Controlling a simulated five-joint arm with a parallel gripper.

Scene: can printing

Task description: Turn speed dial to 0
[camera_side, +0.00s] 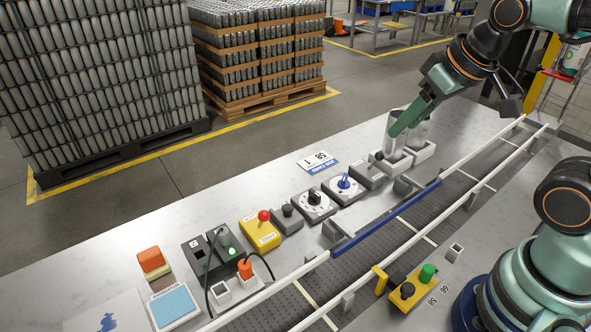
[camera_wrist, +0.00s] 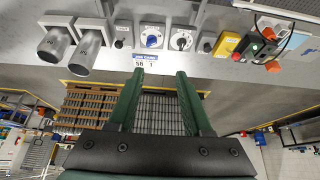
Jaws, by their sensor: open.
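Two round white dials sit side by side on the bench. One dial has a black knob (camera_side: 315,203); it also shows in the wrist view (camera_wrist: 182,40). The other dial has a blue knob (camera_side: 344,182), to its right in the side view; it also shows in the wrist view (camera_wrist: 151,39). I cannot read which one is marked speed, nor their settings. My gripper (camera_side: 394,132) is raised at the right, in front of or beside the cans, away from both dials. In the wrist view my gripper (camera_wrist: 159,74) is open, with nothing between its fingers.
A card (camera_side: 318,162) lies behind the dials. A conveyor with white rails (camera_side: 480,188) runs along the front.

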